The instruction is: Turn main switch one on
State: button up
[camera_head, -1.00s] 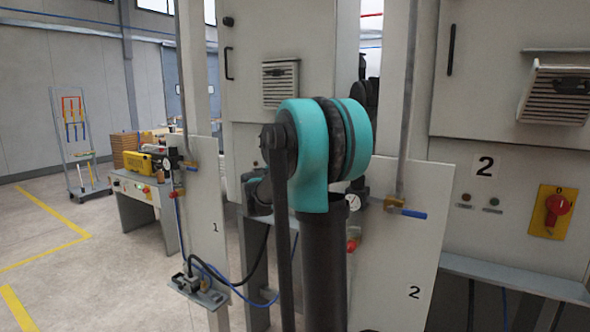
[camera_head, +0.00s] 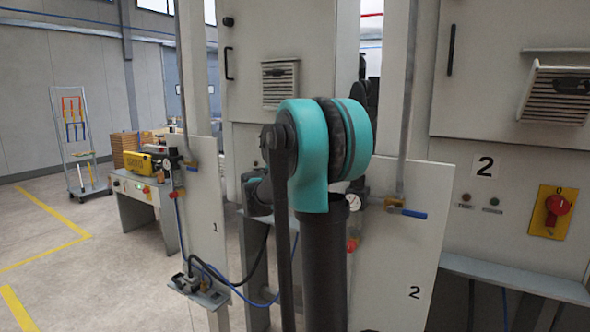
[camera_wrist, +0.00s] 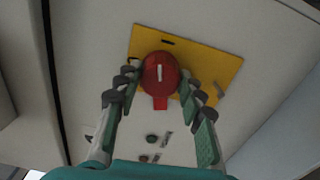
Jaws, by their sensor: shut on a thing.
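In the wrist view, a red rotary switch knob (camera_wrist: 160,72) with a white mark sits on a yellow plate (camera_wrist: 215,68) on a pale cabinet face. The white mark runs roughly up and down in the picture, and a red tab points down. My gripper (camera_wrist: 157,88) has its two fingers on either side of the knob, shut on it. In the head view, my arm hides my gripper and this switch. A second red switch (camera_head: 558,205) on a yellow plate shows on the cabinet marked 2, with no gripper near it.
Pale boards marked 1 (camera_head: 207,215) and 2 (camera_head: 395,270) stand in front of the cabinets. Blue-handled valves (camera_head: 405,212) and hoses are close to my arm. A workbench (camera_head: 135,190) and a rack trolley (camera_head: 80,150) stand at the left; the floor there is open.

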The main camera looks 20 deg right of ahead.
jog(key=shift+m, duration=1.6)
jog(key=o, duration=1.2)
jog(key=shift+c, duration=0.2)
jog(key=shift+s+a, duration=0.1)
jog(key=v, duration=1.1)
jog(key=shift+s+a, duration=0.3)
